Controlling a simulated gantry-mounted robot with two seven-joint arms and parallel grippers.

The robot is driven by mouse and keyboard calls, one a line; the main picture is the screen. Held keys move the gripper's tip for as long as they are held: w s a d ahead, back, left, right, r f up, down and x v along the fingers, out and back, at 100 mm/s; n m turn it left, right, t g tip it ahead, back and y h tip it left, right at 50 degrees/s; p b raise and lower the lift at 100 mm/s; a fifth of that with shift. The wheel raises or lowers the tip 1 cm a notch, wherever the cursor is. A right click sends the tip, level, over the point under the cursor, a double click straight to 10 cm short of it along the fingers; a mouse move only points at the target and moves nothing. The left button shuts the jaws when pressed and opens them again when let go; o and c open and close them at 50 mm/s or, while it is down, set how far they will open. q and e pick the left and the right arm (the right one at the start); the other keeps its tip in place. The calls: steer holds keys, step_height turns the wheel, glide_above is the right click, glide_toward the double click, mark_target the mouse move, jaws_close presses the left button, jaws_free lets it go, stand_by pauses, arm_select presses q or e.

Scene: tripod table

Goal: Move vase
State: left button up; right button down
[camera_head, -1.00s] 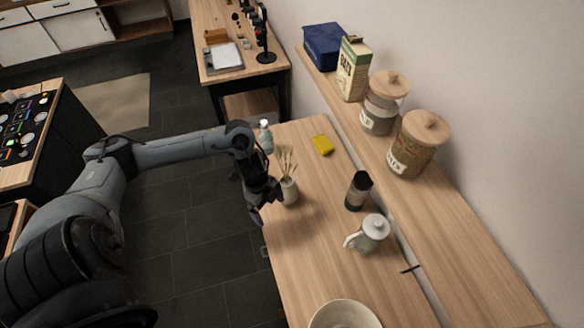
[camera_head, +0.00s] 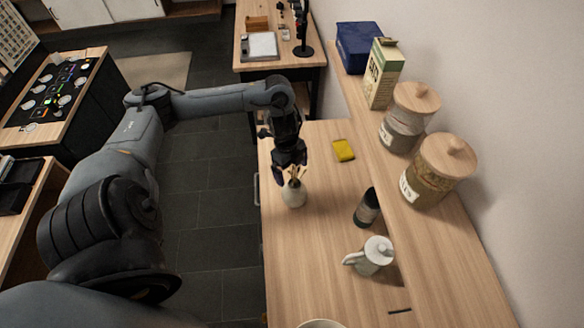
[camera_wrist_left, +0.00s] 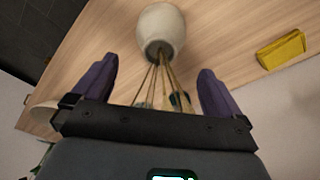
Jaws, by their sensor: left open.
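A small cream vase (camera_head: 294,194) stands on the wooden table (camera_head: 312,255) near its left edge, with several thin dry stems in its mouth. My left gripper (camera_head: 288,175) is above the vase, around the stems at its top. In the left wrist view, the two purple-grey fingers (camera_wrist_left: 155,85) are spread wide, with the stems (camera_wrist_left: 160,82) running between them. The vase body (camera_wrist_left: 161,30) lies just beyond the fingertips, and no contact shows. My right gripper is not in view.
A yellow sponge (camera_head: 343,150) lies behind the vase. A dark bottle (camera_head: 367,208) and a white teapot (camera_head: 372,256) stand to the right. Jars (camera_head: 438,172) and a carton (camera_head: 381,74) line the wall shelf. A bowl rim (camera_head: 322,324) shows at the bottom.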

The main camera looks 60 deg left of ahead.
mark_target(295, 188)
arm_select(q)
steer(key=f, duration=0.3)
steer(key=d+f, duration=0.1)
steer(key=f, duration=0.6)
steer(key=shift+w+d+f, duration=0.25)
steer(key=shift+w+f, duration=0.05)
steer(key=shift+c, duration=0.5)
steer(key=c, duration=1.2)
